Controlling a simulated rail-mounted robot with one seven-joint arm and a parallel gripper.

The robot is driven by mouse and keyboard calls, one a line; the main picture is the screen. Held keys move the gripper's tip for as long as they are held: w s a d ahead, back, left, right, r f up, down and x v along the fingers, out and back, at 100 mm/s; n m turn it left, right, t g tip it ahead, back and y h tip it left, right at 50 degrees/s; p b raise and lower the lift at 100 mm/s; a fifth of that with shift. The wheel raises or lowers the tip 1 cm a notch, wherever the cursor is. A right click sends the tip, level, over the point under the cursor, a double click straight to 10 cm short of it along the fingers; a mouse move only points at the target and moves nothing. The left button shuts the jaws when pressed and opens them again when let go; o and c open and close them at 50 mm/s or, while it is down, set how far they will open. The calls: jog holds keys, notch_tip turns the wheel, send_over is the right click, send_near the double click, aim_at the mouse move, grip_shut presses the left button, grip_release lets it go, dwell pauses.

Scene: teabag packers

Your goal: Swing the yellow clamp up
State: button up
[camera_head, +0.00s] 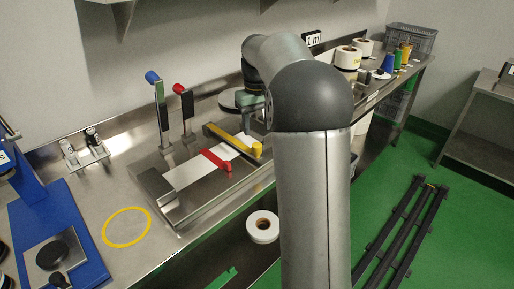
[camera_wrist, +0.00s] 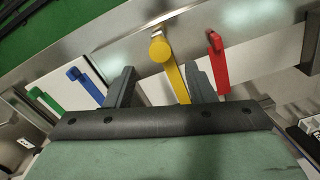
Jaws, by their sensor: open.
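The yellow clamp (camera_head: 235,140) lies low across the white strip (camera_head: 196,171) on the metal bench fixture in the head view. In the wrist view the yellow clamp (camera_wrist: 177,80) has a round knob at its upper end and runs down between the fingers of my gripper (camera_wrist: 160,70). My gripper is open, with the lever nearer its right finger. Whether it touches the lever cannot be told. My arm hides most of the gripper in the head view.
A red clamp (camera_head: 216,160) lies beside the yellow one; it also shows in the wrist view (camera_wrist: 217,62). A blue-tipped lever (camera_head: 160,105) and a red-tipped lever (camera_head: 185,105) stand upright behind. Blue (camera_wrist: 87,84) and green (camera_wrist: 46,101) levers show at left in the wrist view.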

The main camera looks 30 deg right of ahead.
aim_at(257, 145)
notch_tip(257, 145, down, 8)
jog(key=shift+f, duration=0.25)
